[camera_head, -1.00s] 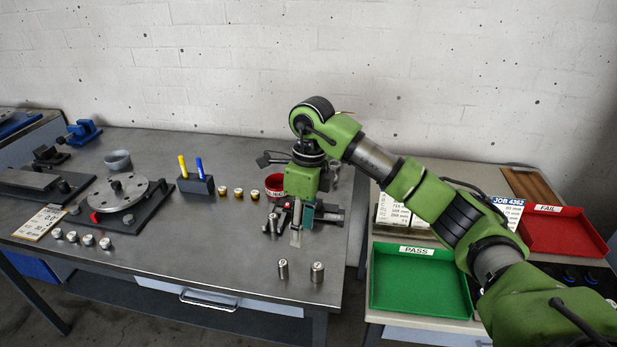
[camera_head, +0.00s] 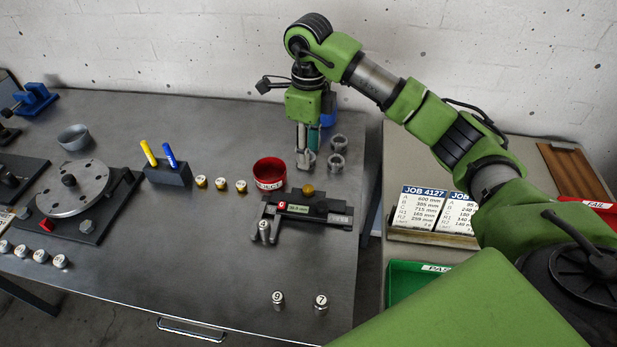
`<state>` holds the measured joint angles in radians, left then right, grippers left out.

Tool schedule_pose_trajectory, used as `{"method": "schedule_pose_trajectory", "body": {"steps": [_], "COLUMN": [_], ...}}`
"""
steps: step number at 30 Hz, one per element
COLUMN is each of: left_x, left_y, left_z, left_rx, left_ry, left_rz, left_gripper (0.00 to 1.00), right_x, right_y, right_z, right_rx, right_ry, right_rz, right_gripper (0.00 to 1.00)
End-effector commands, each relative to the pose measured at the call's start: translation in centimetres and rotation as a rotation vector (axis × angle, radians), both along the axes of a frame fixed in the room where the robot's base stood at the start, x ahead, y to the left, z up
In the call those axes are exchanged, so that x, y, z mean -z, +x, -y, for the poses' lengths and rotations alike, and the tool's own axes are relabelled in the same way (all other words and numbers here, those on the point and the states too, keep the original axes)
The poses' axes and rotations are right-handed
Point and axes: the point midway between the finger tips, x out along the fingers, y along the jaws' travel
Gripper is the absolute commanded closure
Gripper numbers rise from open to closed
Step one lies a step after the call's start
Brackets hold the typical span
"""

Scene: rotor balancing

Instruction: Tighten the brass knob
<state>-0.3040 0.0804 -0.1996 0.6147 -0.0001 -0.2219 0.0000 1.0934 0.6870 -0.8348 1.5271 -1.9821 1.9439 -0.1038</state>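The brass knob (camera_head: 307,190) is a small gold ball on top of the black measuring fixture (camera_head: 325,214), which has a small lit display and a red button. My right gripper (camera_head: 307,152) points down just behind the knob, apart from it. Its fingertips are over a grey metal piece (camera_head: 308,165); whether they are closed on it or only in front of it is unclear. My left gripper is not in view.
A red cup (camera_head: 269,173) stands left of the gripper. Two more grey metal pieces (camera_head: 337,162) stand to its right. Small brass pieces (camera_head: 220,183), a pen holder (camera_head: 167,172) and a rotor disc (camera_head: 73,189) are further left.

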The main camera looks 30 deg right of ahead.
Motion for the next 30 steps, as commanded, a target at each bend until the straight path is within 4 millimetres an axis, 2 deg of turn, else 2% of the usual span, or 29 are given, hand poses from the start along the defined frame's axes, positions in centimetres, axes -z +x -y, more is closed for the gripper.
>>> {"method": "schedule_pose_trajectory", "body": {"steps": [9,15,21,30], "left_x": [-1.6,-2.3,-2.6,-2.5], "left_y": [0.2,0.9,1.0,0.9], "left_z": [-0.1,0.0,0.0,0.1], "left_rx": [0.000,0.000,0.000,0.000], "left_ry": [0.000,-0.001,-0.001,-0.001], "left_rz": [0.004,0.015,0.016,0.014], "left_gripper": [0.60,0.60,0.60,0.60], "right_x": [6.6,10.1,11.9,12.2], "right_y": [-0.2,-0.1,-0.1,0.0], "right_z": [-0.1,0.0,0.0,0.0], "right_rx": [0.000,0.001,0.000,0.000], "right_ry": [0.001,0.000,0.001,0.001], "right_rz": [-0.006,-0.004,-0.001,-0.001], "right_gripper": [0.63,0.63,0.63,0.63]}}
